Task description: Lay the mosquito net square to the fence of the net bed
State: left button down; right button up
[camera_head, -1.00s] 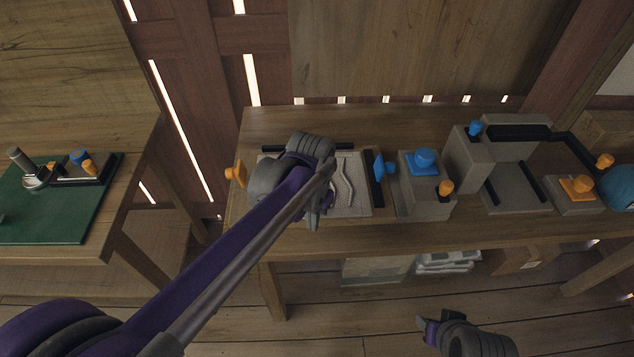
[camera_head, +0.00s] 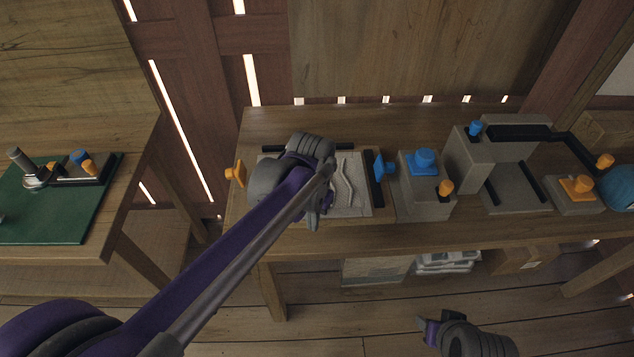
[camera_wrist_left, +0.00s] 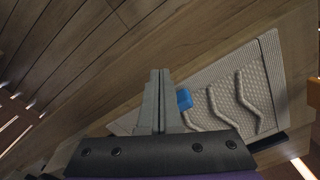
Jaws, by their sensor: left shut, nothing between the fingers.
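The mosquito net (camera_head: 346,187) is a light grey textured sheet with wavy ridges, lying on the bench top at the net bed. It also shows in the left wrist view (camera_wrist_left: 243,88). My left gripper (camera_wrist_left: 156,88) is shut and empty, beside the net in the wrist view. A small blue piece (camera_wrist_left: 184,98) shows right by its fingertips. My left wrist covers the net's left part in the head view. My right gripper (camera_head: 428,328) is low at the front, away from the bench.
An orange knob (camera_head: 236,174) stands left of the bed and a blue one (camera_head: 384,166) right of it. Grey blocks with blue and orange knobs (camera_head: 425,182) fill the bench's right. A green mat (camera_head: 45,215) with tools lies on the left table. The bench's front strip is clear.

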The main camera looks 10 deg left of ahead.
pick_arm(q)
jog(key=shift+w, duration=0.15)
dwell(0.5)
jog(key=shift+w+a, duration=0.3)
jog(key=shift+w, duration=0.65)
jog(key=shift+w+a, duration=0.25)
jog(key=shift+w, duration=0.7)
jog(key=shift+s, duration=0.1)
jog(key=shift+s+d+r, duration=0.1)
jog(key=shift+s+d, duration=0.1)
jog(key=shift+s, duration=0.5)
notch_tip(320, 180, up, 7)
jog(key=p, duration=0.5)
